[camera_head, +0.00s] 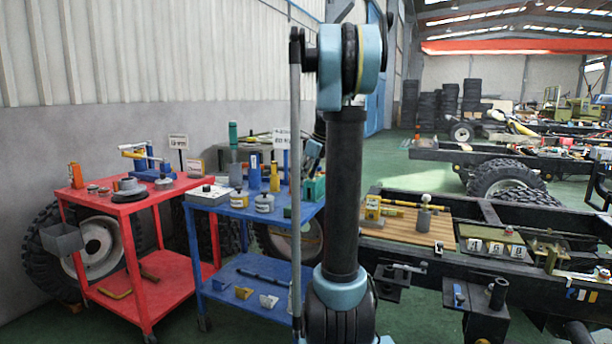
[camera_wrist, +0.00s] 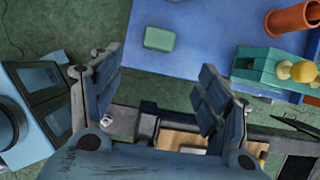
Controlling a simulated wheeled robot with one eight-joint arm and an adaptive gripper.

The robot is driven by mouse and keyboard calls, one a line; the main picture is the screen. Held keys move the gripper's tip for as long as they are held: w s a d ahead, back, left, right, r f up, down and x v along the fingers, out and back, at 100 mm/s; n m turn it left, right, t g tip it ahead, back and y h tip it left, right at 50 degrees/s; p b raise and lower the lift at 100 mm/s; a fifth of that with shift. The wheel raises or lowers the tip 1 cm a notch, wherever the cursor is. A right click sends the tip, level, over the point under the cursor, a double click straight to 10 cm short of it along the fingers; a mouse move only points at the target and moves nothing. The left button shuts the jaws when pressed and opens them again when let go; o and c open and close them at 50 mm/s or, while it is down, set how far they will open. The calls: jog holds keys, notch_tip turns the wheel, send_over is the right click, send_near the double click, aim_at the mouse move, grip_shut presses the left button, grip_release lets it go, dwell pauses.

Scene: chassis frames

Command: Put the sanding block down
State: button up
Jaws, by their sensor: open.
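A small green block (camera_wrist: 159,39), which looks like the sanding block, lies on the blue cart top (camera_wrist: 205,22) near its edge in the wrist view. My gripper (camera_wrist: 160,88) is open, with its two fingers spread wide and nothing between them. The block shows beyond the fingertips, apart from them. The exact height of the gripper above the cart cannot be told. In the head view my arm hides part of the blue cart (camera_head: 222,212), and I cannot make out the block or the gripper clearly there.
A teal vise (camera_wrist: 268,68) with a yellow knob and an orange cylinder (camera_wrist: 292,18) stand on the cart, right of the block. A red cart (camera_head: 150,198) stands to the left. A chassis frame with a wooden board (camera_head: 415,232) is at right.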

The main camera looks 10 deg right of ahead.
jog(key=s+a+f+n+h, duration=0.1)
jog(key=s+a+f+n, duration=0.15)
jog(key=s+n, duration=0.55)
jog(key=s+a+f+n+h, duration=0.1)
jog(key=s+a+f+n, duration=0.15)
jog(key=s, duration=1.05)
jog(key=s+f+n+h, duration=0.1)
jog(key=s+f+n, duration=1.4)
jog(key=s, duration=0.4)
jog(key=shift+s+g+h, duration=0.2)
jog(key=shift+g+h, duration=0.1)
jog(key=shift+h, duration=0.1)
jog(key=shift+w+f, duration=0.25)
jog(key=shift+w, duration=0.2)
